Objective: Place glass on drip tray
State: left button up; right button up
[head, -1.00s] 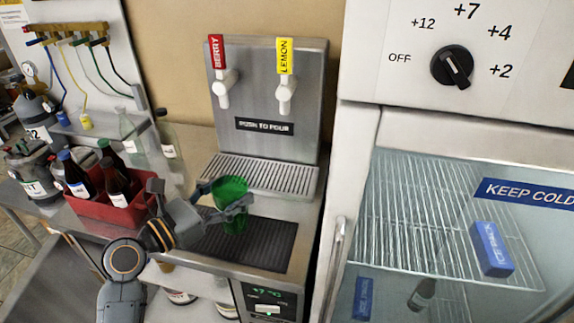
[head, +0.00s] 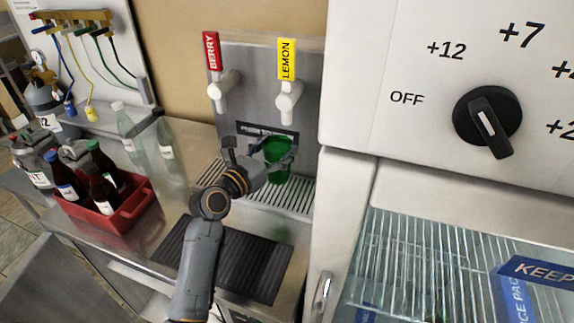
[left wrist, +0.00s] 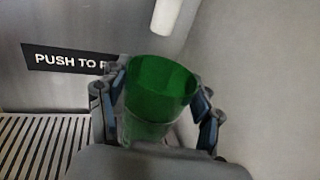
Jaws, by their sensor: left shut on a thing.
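The green glass (head: 279,150) is upright in my left gripper (head: 262,160), over the right part of the drip tray (head: 297,196). The fingers close on it from both sides. In the left wrist view the glass (left wrist: 158,95) shows between the two fingers (left wrist: 158,110), with the slatted tray (left wrist: 40,145) at the lower left. I cannot tell whether its base touches the slats. A white tap with the yellow LEMON handle (head: 287,60) is above the glass. The tap with the red BERRY handle (head: 211,52) is to the left. My right gripper is not in view.
A dark ribbed mat (head: 225,257) lies in front of the tray. A red crate (head: 128,217) of bottles stands at the left, with clear bottles (head: 130,134) behind it. The fridge (head: 345,200) rises close on the right.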

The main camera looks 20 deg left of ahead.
pick_arm(q)
jog(key=w+f+b, duration=0.2)
jog(key=w+f, duration=0.3)
jog(key=f, duration=0.4)
jog(key=shift+w+d+b, duration=0.3)
jog(key=shift+b, duration=0.05)
jog(key=shift+f, duration=0.15)
jog(key=shift+f, duration=0.15)
jog(key=o, duration=1.7)
jog(key=shift+o, duration=0.2)
